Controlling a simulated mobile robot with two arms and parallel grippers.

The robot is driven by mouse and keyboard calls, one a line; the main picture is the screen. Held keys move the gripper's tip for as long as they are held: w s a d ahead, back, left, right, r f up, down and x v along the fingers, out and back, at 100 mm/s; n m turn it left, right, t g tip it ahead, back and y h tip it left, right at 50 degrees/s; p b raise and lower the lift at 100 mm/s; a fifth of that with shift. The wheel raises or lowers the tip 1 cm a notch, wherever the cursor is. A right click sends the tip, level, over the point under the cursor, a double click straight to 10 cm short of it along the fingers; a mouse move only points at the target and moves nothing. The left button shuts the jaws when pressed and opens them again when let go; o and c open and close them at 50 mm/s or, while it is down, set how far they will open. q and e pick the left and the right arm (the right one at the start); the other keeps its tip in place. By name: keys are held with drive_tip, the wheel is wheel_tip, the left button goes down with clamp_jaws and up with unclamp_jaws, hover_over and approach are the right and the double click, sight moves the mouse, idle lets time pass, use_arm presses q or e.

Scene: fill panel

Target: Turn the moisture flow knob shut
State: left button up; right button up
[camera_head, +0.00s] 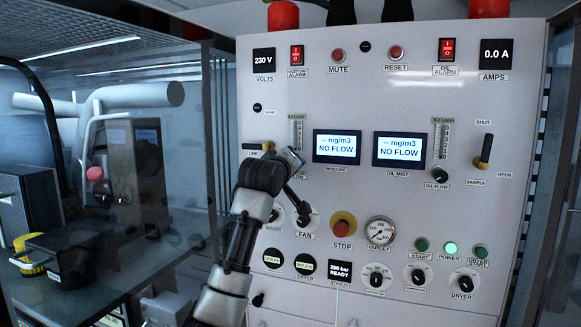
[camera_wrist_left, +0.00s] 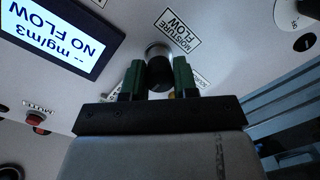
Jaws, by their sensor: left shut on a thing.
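The moisture flow knob (camera_wrist_left: 159,70) is a black cylinder with a lighter metallic base on the panel, next to the "MOISTURE FLOW" label (camera_wrist_left: 178,32). In the left wrist view, my left gripper (camera_wrist_left: 158,78) has its two green-padded fingers on either side of the knob, shut on it. In the head view my left gripper (camera_head: 290,160) is against the panel and hides the knob and part of its label. The moisture display (camera_head: 336,147) reads "-- mg/m3 NO FLOW". My right gripper is not in view.
The lab/line lever (camera_head: 258,146) sits just left of my gripper, and the fan knob (camera_head: 303,218) below it. The oil flow knob (camera_head: 440,175) and the sample lever (camera_head: 485,152) are on the right. The red stop button (camera_head: 342,225) sticks out lower down.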

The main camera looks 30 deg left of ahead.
use_arm(q)
drive_tip(key=shift+m, duration=0.3)
drive_tip(key=o, duration=0.9)
drive_tip(key=b+v, duration=0.6)
drive_tip(key=v, duration=0.4)
drive_tip(key=shift+s+d, duration=0.1)
drive_tip(key=shift+s, duration=0.3)
